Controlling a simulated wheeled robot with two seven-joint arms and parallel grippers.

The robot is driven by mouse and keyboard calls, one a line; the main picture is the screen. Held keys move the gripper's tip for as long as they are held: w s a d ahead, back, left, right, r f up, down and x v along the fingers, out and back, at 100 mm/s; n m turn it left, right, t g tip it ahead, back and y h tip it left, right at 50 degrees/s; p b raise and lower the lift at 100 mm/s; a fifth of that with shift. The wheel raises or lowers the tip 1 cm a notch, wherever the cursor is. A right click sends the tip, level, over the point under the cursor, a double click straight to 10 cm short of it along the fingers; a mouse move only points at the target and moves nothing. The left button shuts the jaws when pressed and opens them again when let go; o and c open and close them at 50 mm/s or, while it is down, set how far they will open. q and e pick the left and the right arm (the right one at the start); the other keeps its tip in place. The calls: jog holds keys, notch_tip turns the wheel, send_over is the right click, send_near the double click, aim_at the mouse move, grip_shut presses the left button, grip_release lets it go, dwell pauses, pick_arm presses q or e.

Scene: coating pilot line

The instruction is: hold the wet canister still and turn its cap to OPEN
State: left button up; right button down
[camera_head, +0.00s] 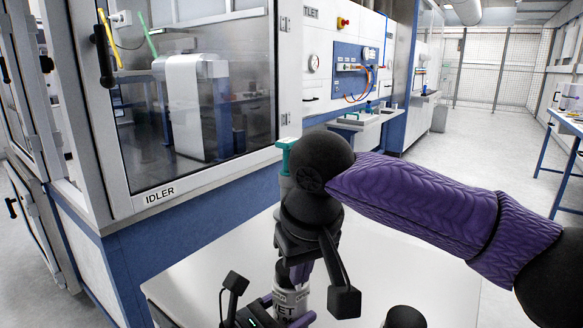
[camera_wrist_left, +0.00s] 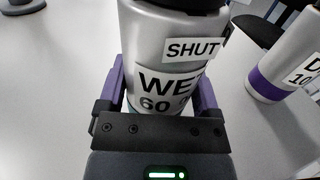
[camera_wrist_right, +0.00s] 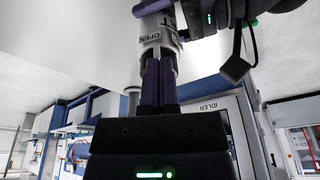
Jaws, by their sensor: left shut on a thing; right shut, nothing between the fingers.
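The wet canister (camera_head: 291,299) is silver, with labels reading WET and SHUT in the left wrist view (camera_wrist_left: 160,60). Its black cap (camera_wrist_left: 185,4) is cut off at the top there. My left gripper (camera_wrist_left: 162,88) is shut around the canister body, which stands on a pale table. An OPEN label (camera_wrist_right: 152,39) on it shows in the right wrist view. My right gripper (camera_head: 299,272) comes from above, its purple fingers (camera_wrist_right: 158,72) together at the cap end of the canister. The fingers hide much of the cap; I cannot tell whether they touch it.
A second silver canister (camera_wrist_left: 274,68) with a purple band stands to the right in the left wrist view. The pale table (camera_head: 215,280) is bare left of the canister. Behind it is the glazed machine (camera_head: 200,200) marked IDLER.

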jog(key=shift+f, duration=0.7)
jog(key=shift+w+a, duration=0.1)
jog(key=shift+w, duration=0.2)
jog(key=shift+w+d, duration=0.25)
jog(key=shift+d, duration=0.2)
dwell(0.5)
notch_tip(320, 180, up, 6)
jog(key=shift+s+d, duration=0.2)
jog(key=shift+s, duration=0.2)
